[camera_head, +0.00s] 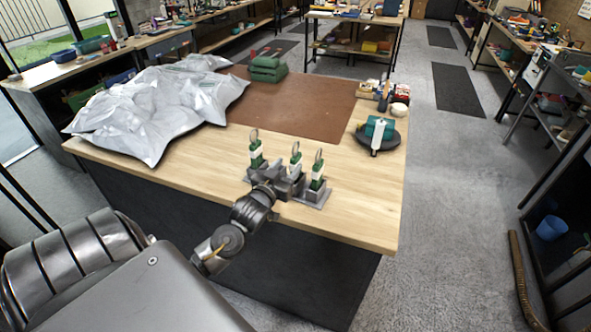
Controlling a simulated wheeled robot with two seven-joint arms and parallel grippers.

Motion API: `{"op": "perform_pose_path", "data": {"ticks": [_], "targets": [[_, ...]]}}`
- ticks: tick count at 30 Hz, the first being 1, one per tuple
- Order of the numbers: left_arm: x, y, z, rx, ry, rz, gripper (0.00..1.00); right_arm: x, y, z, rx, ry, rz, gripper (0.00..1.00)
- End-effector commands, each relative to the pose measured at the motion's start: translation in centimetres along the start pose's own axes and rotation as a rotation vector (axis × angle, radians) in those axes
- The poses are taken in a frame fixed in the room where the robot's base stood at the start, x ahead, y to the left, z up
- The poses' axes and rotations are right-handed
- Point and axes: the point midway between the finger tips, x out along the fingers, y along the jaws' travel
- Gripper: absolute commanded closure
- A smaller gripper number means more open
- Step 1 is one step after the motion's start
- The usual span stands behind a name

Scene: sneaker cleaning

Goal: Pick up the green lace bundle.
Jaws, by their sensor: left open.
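Several green things are in view, and I cannot tell for certain which is the lace bundle. A teal-green bundle (379,127) with a white piece across its front rests on a dark round plate (388,141) at the table's right side. Three upright green-and-white pieces with loops on top stand near the front edge: left (256,153), middle (295,162) and right (317,176). My left gripper (288,184) is open at the front edge, close to the middle piece and hiding part of its base. Whether it touches is unclear. My right gripper is out of view.
The wooden table (361,208) has a brown mat (308,104). A grey base (314,197) holds the right upright piece. Wood is clear at the front right.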

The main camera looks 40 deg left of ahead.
Motion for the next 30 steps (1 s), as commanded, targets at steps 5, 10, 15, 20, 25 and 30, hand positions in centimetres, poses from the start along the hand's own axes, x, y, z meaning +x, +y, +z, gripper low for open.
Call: {"op": "perform_pose_path", "data": {"ticks": [5,10,15,20,25,30], "targets": [[0.9,0.0,0.0,0.001,0.001,0.001,0.52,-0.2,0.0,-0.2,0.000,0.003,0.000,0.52],[1.8,0.0,-0.2,0.001,0.000,0.000,0.52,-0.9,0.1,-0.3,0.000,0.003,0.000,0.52],[4.1,-0.1,0.0,0.001,0.000,-0.001,0.52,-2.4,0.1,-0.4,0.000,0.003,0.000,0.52],[5.8,0.0,0.3,0.001,0.000,0.000,0.52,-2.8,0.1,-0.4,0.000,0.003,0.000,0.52],[6.1,0.0,0.5,0.001,0.000,0.000,0.52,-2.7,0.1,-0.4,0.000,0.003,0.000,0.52],[6.1,0.0,0.5,0.001,0.000,0.001,0.60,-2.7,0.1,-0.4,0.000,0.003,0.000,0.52]]}}
